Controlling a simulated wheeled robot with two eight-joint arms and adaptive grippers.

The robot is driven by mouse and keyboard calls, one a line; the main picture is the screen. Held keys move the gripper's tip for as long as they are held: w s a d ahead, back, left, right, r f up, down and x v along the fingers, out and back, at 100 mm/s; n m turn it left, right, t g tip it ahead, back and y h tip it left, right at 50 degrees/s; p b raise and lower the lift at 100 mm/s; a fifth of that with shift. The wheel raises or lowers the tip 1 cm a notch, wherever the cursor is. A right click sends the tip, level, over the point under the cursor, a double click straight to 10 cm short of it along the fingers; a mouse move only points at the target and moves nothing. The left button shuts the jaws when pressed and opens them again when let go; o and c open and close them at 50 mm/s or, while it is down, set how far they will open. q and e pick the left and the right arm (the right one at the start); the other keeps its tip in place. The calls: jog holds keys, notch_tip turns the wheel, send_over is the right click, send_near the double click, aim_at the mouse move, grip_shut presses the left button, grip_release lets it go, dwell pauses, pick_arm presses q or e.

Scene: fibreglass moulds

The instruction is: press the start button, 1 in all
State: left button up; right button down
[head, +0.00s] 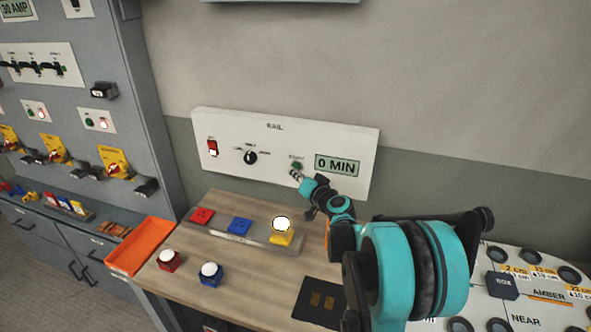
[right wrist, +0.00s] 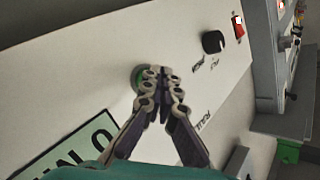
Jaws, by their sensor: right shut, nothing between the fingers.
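The green start button (head: 297,166) sits on the white RAIL panel (head: 228,133) on the wall, below a small label and left of the "0 MIN" display (head: 337,166). My right gripper (head: 296,176) is shut and empty, its fingertips right at the button's lower edge in the head view. In the right wrist view the fingertips (right wrist: 162,74) overlap the green button (right wrist: 136,77) and hide part of it. I cannot tell whether they touch it. My left gripper is not in view.
The panel also bears a red switch (head: 212,147) and a black knob (head: 250,157). Below, the wooden bench (head: 235,285) holds coloured pads, white-topped pieces and an orange tray (head: 142,247). A grey cabinet (head: 90,50) stands at left.

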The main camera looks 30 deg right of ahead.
jog(key=shift+w+d, duration=0.15)
dwell(0.6)
jog(key=shift+s+a, duration=0.55)
jog(key=shift+a, duration=0.1)
jog(key=shift+s+a, duration=1.6)
jog(key=shift+a, duration=0.3)
